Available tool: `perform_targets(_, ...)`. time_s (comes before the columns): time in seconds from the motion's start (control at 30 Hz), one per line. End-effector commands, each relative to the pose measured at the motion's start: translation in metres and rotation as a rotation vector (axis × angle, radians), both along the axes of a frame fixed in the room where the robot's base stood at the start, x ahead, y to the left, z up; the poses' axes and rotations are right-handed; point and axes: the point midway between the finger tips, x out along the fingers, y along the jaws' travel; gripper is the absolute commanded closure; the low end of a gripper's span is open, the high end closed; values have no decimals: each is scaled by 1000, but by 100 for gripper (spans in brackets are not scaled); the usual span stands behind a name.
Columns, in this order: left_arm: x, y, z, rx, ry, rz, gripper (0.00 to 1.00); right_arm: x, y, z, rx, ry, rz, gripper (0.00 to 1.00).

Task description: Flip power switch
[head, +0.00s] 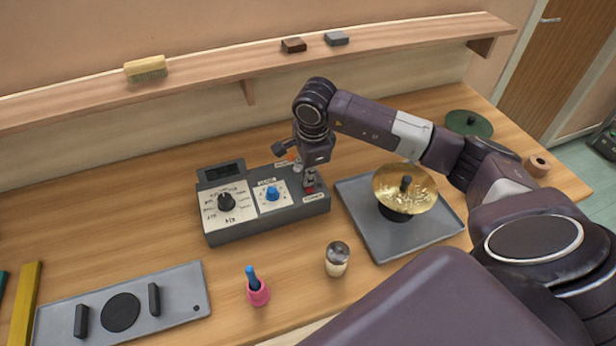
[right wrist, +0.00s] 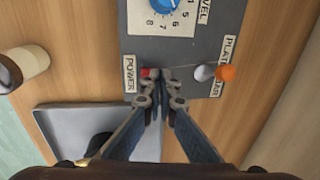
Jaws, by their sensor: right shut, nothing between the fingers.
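The grey control box (head: 265,228) stands on the bench with a black dial (head: 226,201) and a blue knob (head: 272,193). The red power switch (right wrist: 147,72) sits beside the POWER label (right wrist: 129,75) at the box's edge; part of it is hidden by my fingers. My right gripper (head: 309,184) points down over that end of the box, shut and empty. In the right wrist view its fingertips (right wrist: 158,98) are together right at the switch; I cannot tell whether they touch it. My left gripper is not in view.
An orange-tipped lever (right wrist: 226,72) stands on the box near the PLATTER label. A grey tray (head: 387,245) with a brass cymbal (head: 405,188) is close on the right. A shelf (head: 220,75) runs behind.

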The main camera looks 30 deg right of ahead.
Motion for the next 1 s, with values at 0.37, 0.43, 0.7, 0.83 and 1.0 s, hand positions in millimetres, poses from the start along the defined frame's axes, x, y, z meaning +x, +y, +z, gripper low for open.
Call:
perform_targets(0.37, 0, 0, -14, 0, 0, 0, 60, 2, -1, -6, -1, 2, -1, 100)
perform_targets(0.43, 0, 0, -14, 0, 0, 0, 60, 0, -1, -6, -1, 3, 0, 100)
perform_targets(0.7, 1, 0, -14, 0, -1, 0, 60, -12, 2, -7, 0, 8, 2, 100)
perform_targets(0.83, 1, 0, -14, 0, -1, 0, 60, -16, 3, -7, 0, 8, 1, 100)
perform_targets(1.0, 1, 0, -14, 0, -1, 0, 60, -15, 3, -6, -1, 6, 0, 100)
